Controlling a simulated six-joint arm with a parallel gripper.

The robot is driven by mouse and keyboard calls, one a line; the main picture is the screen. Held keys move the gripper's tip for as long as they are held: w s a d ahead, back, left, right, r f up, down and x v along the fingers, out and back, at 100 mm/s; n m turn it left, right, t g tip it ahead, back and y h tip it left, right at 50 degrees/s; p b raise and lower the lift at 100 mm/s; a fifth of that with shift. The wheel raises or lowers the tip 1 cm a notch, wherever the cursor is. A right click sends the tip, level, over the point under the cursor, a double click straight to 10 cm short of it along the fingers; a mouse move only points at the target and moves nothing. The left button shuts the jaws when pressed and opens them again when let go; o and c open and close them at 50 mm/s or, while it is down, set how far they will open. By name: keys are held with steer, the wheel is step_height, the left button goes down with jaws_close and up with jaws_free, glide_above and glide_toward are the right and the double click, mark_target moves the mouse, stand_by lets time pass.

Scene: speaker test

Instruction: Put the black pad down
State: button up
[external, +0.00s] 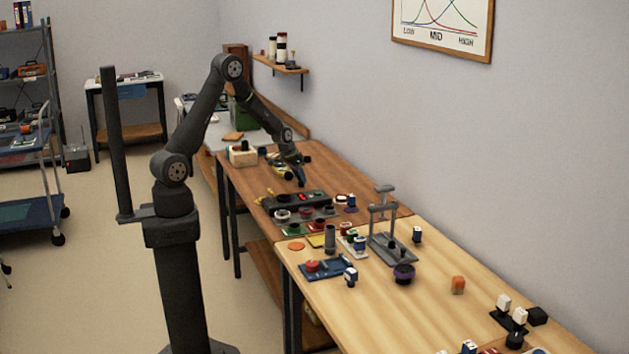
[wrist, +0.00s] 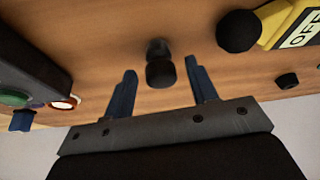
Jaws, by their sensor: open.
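My gripper (external: 300,180) is low over the brown table section in the external view. In the wrist view my gripper (wrist: 161,70) has its two blue fingers spread apart. A small black piece (wrist: 160,73), perhaps the black pad, stands on the wood between the fingertips, with a visible gap on each side. A round black knob-like thing (wrist: 238,32) and a smaller black piece (wrist: 287,80) lie to the right, so I cannot be sure which is the pad. In the external view these black pieces are too small to tell apart.
A dark box with coloured parts (wrist: 25,60) is at the left in the wrist view; a yellow block marked OFF (wrist: 300,25) is at the upper right. A grey press-like stand (external: 385,225) and several small parts are on the tables. The light table's front has free room.

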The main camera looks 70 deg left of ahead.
steer(key=v, duration=0.9)
steer(key=shift+r, duration=0.2)
steer(key=shift+o, duration=0.5)
steer(key=shift+s+d+r, duration=0.1)
steer(key=shift+s+r, duration=0.1)
steer(key=shift+r, duration=0.05)
